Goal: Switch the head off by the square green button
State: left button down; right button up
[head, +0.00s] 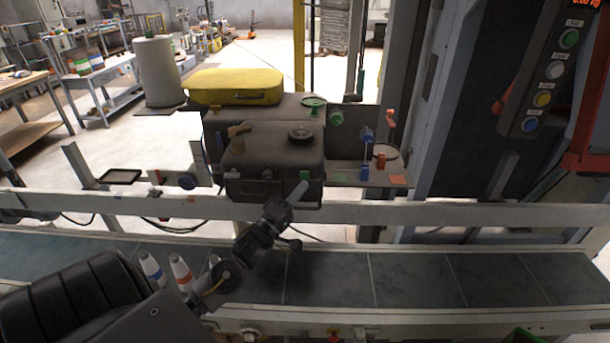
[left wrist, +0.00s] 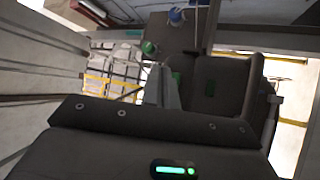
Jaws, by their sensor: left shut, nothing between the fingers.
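The dark sewing head (head: 272,155) stands behind the conveyor. A small green block that looks like the square button (head: 305,171) sits on its front at the right. My left gripper (head: 301,188) is shut and empty, its tip just below and in front of that green block; I cannot tell whether they touch. My right gripper is not in view.
A round green knob (head: 336,118), a blue knob (head: 367,135) and a small plate (head: 398,180) with coloured parts lie right of the head. A white rail (head: 400,212) and the conveyor belt (head: 410,279) run in front. A button column (head: 545,75) stands at right.

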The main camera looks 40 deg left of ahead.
pick_arm(q)
jog(key=s+d+p, duration=0.1)
jog(key=s, duration=0.1)
jog(key=s+d, duration=0.2)
jog(key=shift+p, duration=0.4)
